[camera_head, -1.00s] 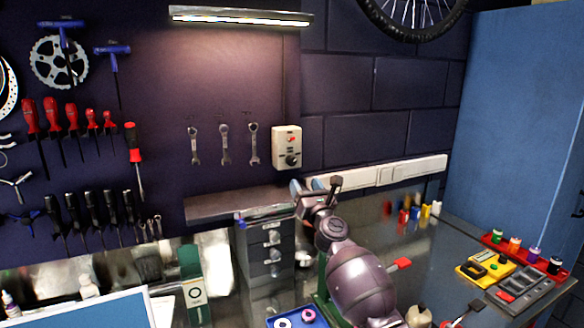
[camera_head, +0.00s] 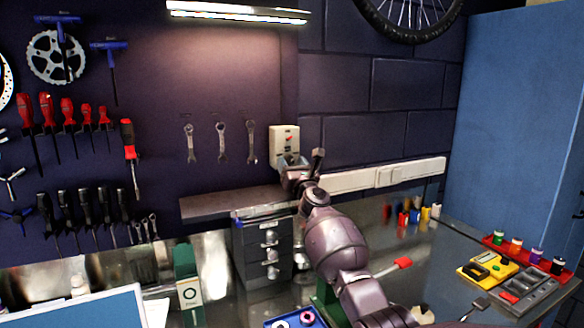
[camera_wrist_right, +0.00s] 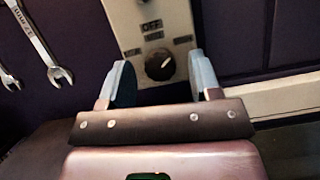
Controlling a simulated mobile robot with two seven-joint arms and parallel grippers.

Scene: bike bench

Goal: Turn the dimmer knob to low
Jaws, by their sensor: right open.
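The dimmer box (camera_head: 284,138) is a cream plate on the dark wall, with a small red mark on its upper part. In the head view my right gripper (camera_head: 292,160) covers its lower part, where the knob is hidden. In the right wrist view the black round dimmer knob (camera_wrist_right: 160,64) shows with a pale pointer line tilted up and to the right. Printed labels, one reading OFF, stand above and beside it. My right gripper (camera_wrist_right: 165,82) is open, its two pale fingers on either side of the knob in this view. I see no contact with the knob. My left gripper is not in view.
A wooden shelf (camera_head: 232,204) juts out below the dimmer box. Wrenches (camera_head: 221,143) hang just left of it. A white trunking strip (camera_head: 375,178) runs along the wall to the right. Grey drawers (camera_head: 265,250) stand under the shelf.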

